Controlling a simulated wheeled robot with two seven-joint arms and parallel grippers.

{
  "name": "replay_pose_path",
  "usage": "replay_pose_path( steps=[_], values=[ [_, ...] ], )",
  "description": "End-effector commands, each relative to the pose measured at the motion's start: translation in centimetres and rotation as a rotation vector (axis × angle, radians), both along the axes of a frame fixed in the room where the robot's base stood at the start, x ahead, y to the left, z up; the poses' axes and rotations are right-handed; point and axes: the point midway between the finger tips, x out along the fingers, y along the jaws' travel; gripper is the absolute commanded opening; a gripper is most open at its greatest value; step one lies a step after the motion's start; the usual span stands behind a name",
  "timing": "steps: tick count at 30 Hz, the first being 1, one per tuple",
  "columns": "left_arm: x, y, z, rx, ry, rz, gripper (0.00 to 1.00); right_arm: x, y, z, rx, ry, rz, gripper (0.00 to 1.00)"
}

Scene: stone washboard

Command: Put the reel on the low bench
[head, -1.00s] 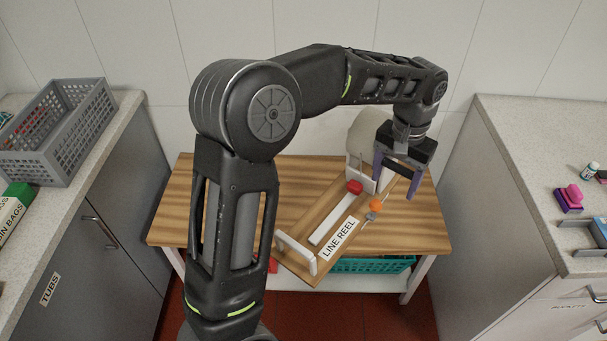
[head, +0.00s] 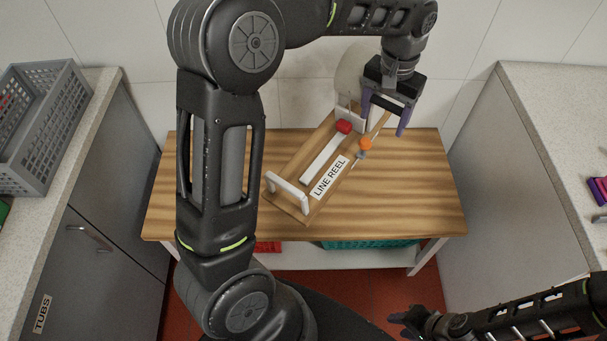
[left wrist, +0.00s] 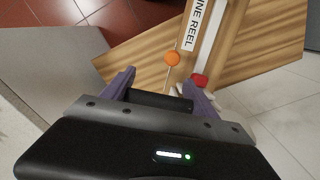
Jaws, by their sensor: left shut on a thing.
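The reel (head: 320,158) is a wooden board marked LINE REEL, with a white U-shaped handle at its near end, a red block, an orange knob and a pale rounded part at its far end. It lies slantwise over the low bench (head: 220,222), a striped wooden top on white legs. I cannot tell whether it touches the top. My left gripper (head: 385,117) is at the reel's far right end, shut on a dark bar that shows between the fingers in the left wrist view (left wrist: 160,98). My right gripper (head: 400,320) is low at the right, empty-looking, its jaws unclear.
Grey counters stand on both sides of the bench. A grey crate (head: 45,125) is on the left one. Red and teal (head: 370,244) baskets sit under the bench. The bench top is clear right of the reel. A tiled wall is behind.

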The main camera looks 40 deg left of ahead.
Motion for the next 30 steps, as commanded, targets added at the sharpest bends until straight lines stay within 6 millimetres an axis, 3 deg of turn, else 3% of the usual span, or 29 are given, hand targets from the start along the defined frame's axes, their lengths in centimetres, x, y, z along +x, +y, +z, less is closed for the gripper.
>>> replay_pose_path(
  steps=[4, 8, 14, 20, 30],
  values=[
    [0.1, 0.1, 0.1, 0.001, -0.004, -0.002, 0.00, 0.0, 0.0, -0.1, 0.000, 0.000, 0.000, 0.44],
    [0.0, 0.6, -0.7, 0.000, -0.003, -0.020, 0.00, 0.0, 0.0, -0.8, 0.001, -0.001, 0.001, 0.44],
    [-0.5, 3.1, -3.5, -0.004, -0.002, -0.110, 0.00, 0.1, 0.0, -3.7, 0.002, -0.004, 0.002, 0.44],
    [-1.7, 7.5, -8.2, -0.007, -0.002, -0.289, 0.00, 0.3, 0.1, -8.6, 0.004, -0.010, 0.003, 0.44],
    [-5.6, 16.2, -16.7, 0.003, 0.002, -0.684, 0.00, 0.7, 0.2, -17.7, 0.011, -0.023, 0.007, 0.44]
  ],
)
